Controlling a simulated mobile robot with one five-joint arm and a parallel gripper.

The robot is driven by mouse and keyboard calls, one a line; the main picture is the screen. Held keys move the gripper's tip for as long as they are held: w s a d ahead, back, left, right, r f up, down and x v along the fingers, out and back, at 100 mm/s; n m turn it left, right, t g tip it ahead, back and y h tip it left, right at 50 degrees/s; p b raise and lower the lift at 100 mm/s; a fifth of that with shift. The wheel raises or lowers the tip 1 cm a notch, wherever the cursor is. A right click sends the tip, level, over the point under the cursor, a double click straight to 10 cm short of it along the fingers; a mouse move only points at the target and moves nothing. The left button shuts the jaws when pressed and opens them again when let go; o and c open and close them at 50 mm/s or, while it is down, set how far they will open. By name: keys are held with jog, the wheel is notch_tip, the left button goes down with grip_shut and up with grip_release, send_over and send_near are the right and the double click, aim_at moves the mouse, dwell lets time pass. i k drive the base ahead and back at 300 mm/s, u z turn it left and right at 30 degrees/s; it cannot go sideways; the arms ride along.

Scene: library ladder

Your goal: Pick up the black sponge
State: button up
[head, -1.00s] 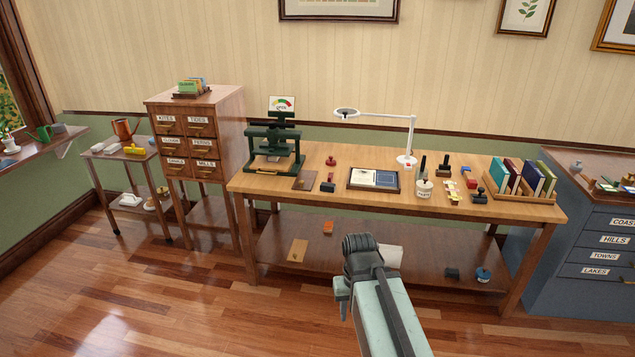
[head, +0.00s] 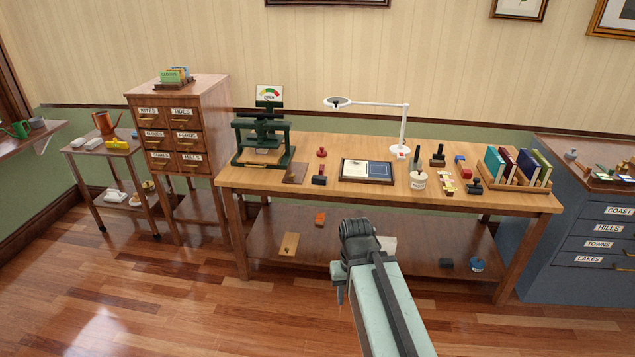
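A small dark block (head: 446,264) lies on the lower shelf of the wooden workbench, near its right end. It looks like the black sponge, but it is too small to be sure. A round blue-topped item (head: 478,265) stands just to its right. My gripper (head: 339,291) is in front of the bench, left of the dark block and apart from it. My own arm hides most of the gripper, so its fingers cannot be made out clearly.
The workbench (head: 310,191) has stamps, a press (head: 263,140), a lamp (head: 404,140) and a book rack on top. An orange item (head: 320,218), a tan board (head: 289,244) and a white item share the lower shelf. Open floor lies in front. A grey cabinet (head: 580,250) stands right.

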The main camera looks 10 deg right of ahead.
aim_at(316, 180)
jog(key=z, duration=0.05)
jog(key=i, duration=0.6)
jog(key=u, duration=0.4)
jog(key=i, duration=1.7)
jog(key=u, duration=0.95)
jog(key=k, duration=0.7)
jog(key=u, duration=0.05)
jog(key=i, duration=0.9)
jog(key=z, duration=0.25)
jog(key=k, duration=0.65)
jog(key=u, duration=0.25)
